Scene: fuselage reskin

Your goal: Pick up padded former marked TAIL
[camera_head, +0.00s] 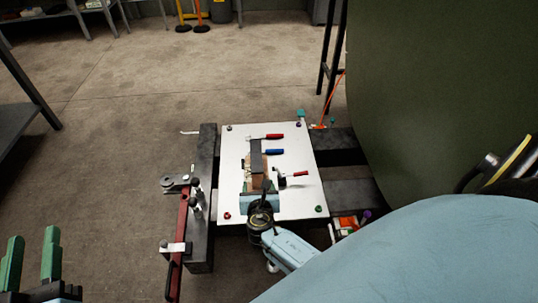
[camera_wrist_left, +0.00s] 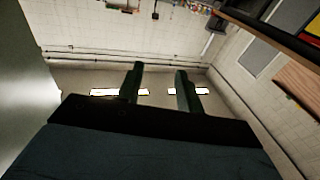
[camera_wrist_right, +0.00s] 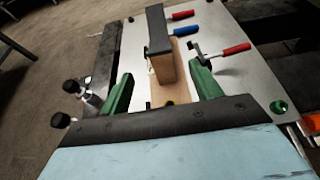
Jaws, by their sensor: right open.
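A wooden block with a dark pad on top, likely the padded former, stands on the white panel (camera_head: 232,187). The block (camera_head: 256,158) is at the middle of the panel in the head view; it also shows in the right wrist view (camera_wrist_right: 158,40). No TAIL marking is legible. My right gripper (camera_wrist_right: 162,90) is open, with the block's near end in line with the gap between its green fingers; I cannot tell whether they touch it. In the head view the right wrist hides its fingers. My left gripper (camera_head: 31,255) is open and empty, far to the left.
Red-handled (camera_head: 275,136) and blue-handled (camera_head: 274,152) tools and a red-handled clamp (camera_head: 297,174) lie right of the block. A dark beam with a red bar (camera_head: 181,230) borders the panel's left side. A large green curved shell (camera_head: 440,90) stands at right.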

